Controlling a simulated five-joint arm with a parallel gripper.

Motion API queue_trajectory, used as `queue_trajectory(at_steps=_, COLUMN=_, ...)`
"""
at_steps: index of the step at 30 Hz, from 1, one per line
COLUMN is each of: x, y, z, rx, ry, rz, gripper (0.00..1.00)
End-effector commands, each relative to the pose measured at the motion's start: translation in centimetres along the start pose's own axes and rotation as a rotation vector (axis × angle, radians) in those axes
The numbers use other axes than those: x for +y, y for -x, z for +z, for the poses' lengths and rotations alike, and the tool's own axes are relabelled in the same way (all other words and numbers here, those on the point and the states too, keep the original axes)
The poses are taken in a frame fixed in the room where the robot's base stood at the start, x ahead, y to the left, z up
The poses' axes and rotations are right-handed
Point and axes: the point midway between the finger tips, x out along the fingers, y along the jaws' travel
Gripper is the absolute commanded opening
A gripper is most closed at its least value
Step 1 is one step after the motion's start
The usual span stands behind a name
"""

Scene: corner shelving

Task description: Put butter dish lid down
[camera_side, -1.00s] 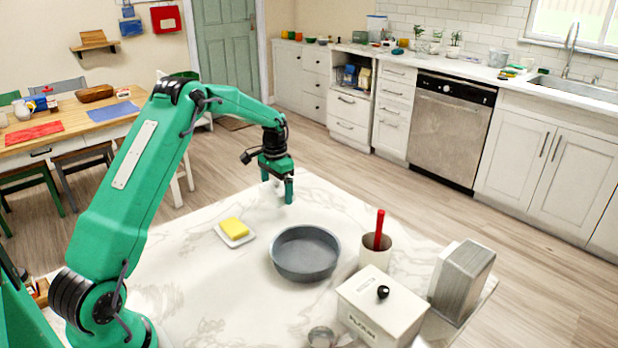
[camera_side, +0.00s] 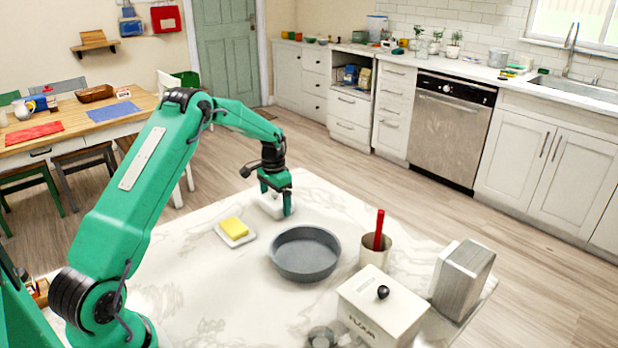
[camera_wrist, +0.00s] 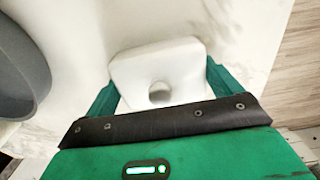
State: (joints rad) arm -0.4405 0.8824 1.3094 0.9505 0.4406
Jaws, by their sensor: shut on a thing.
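The butter dish lid (camera_side: 271,206) is white and sits low at the marble counter's far end, between the fingers of my gripper (camera_side: 275,206). In the wrist view the lid (camera_wrist: 158,68) is a rounded white block with a hole or knob at its middle, and my gripper (camera_wrist: 160,92) has a green finger on each side of it. My gripper is shut on the lid. Whether the lid's underside touches the counter cannot be told. The yellow butter (camera_side: 234,227) lies on its white dish (camera_side: 249,238), left of and nearer than the lid, uncovered.
A grey round pan (camera_side: 305,254) stands right of the butter. The counter edge is close behind the lid.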

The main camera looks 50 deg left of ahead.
Motion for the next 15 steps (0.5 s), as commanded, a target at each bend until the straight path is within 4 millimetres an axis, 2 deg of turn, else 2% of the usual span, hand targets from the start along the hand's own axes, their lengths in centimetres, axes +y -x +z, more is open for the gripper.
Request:
queue_trajectory(at_steps=8, x=-0.01, y=-0.27, z=-0.02, rx=0.001, ry=0.000, rz=0.000, gripper=0.67)
queue_trajectory(at_steps=9, x=-0.01, y=-0.26, z=-0.03, rx=0.001, ry=0.000, rz=0.000, gripper=0.96)
queue_trajectory(at_steps=10, x=-0.01, y=-0.25, z=-0.03, rx=0.001, ry=0.000, rz=0.000, gripper=1.00)
queue_trajectory(at_steps=15, x=-0.01, y=-0.24, z=-0.02, rx=0.001, ry=0.000, rz=0.000, gripper=1.00)
